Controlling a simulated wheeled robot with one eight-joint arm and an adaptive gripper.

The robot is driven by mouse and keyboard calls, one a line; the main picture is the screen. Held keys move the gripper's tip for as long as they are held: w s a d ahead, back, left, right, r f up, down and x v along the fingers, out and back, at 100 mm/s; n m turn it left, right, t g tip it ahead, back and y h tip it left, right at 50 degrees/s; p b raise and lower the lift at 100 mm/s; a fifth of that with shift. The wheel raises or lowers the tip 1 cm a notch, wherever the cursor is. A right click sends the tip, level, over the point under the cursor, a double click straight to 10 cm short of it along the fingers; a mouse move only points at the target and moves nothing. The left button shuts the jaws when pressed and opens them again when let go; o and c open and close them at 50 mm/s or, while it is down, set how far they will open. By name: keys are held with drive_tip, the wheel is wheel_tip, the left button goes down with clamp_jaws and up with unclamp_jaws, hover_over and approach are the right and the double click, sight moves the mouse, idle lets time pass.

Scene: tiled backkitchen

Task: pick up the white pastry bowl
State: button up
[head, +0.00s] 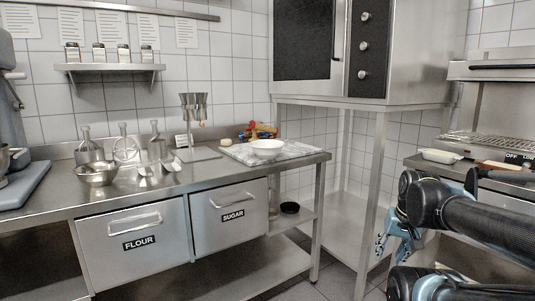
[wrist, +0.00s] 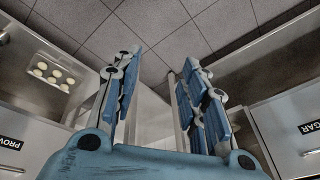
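The white pastry bowl (head: 267,147) sits upright on a pale marbled board (head: 240,153) at the right end of the steel counter in the head view. My gripper (head: 392,248) is at the lower right of the head view, well to the right of the bowl and lower than the counter top. In the wrist view my gripper (wrist: 160,75) has its two blue-padded fingers spread apart with nothing between them. The bowl does not show in the wrist view.
Colourful items (head: 258,131) lie behind the bowl. A steel stand (head: 196,130) and a steel bowl (head: 97,172) are further left. An oven (head: 362,50) on a legged stand is right of the counter. A tray of round pieces (wrist: 54,73) shows in the wrist view.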

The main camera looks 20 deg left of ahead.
drive_tip(key=w+a+r+m+t+y, duration=0.1)
drive_tip(key=w+a+r+m+y, duration=0.15)
drive_tip(key=w+a+r, duration=0.45)
drive_tip(key=w+a+r+m+t+y, duration=0.2)
drive_tip(key=w+a+r+y, duration=0.15)
drive_tip(key=w+a, duration=0.5)
drive_tip(key=m+t+y, duration=0.2)
drive_tip(key=m+y, duration=0.4)
drive_tip(key=m, duration=0.4)
approach(256, 147)
drive_tip(key=x, duration=0.5)
drive_tip(key=shift+w+d+f, duration=0.15)
drive_tip(key=shift+w+f, duration=0.25)
drive_tip(key=shift+f, duration=0.05)
drive_tip(key=shift+r+x, duration=0.15)
drive_tip(key=shift+x, duration=1.2)
drive_tip(key=shift+r+x, duration=0.15)
drive_tip(key=shift+x, duration=1.2)
clamp_jaws()
